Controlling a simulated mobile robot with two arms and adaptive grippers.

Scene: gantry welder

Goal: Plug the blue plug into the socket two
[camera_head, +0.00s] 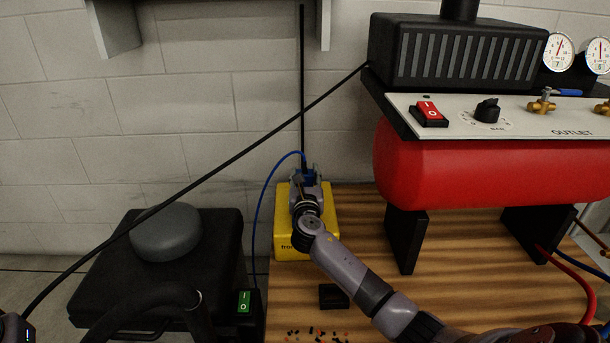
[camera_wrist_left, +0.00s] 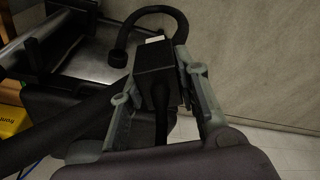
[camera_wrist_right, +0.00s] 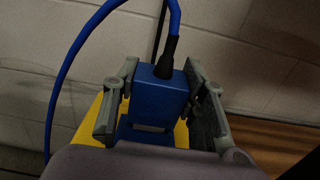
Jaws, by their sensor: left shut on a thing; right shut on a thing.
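The blue plug (camera_wrist_right: 160,93) is between the fingers of my right gripper (camera_wrist_right: 160,72), which is shut on it. A blue cable (camera_wrist_right: 65,75) leaves its top and loops left. In the head view the blue plug (camera_head: 309,177) is at the back of a yellow box (camera_head: 284,228). A blue part lies below the plug in the right wrist view; I cannot tell whether they are joined. My left gripper (camera_wrist_left: 150,75) is shut on a black plug-like block (camera_wrist_left: 155,60) with a black cable. No marking for socket two is readable.
A red compressor tank (camera_head: 480,165) with a switch panel (camera_head: 540,115) stands right. A dark machine (camera_head: 90,285) with a grey round top (camera_head: 166,232) and green switch (camera_head: 244,301) stands left. A black block (camera_head: 333,296) and small scattered bits lie on the wooden table (camera_head: 350,230).

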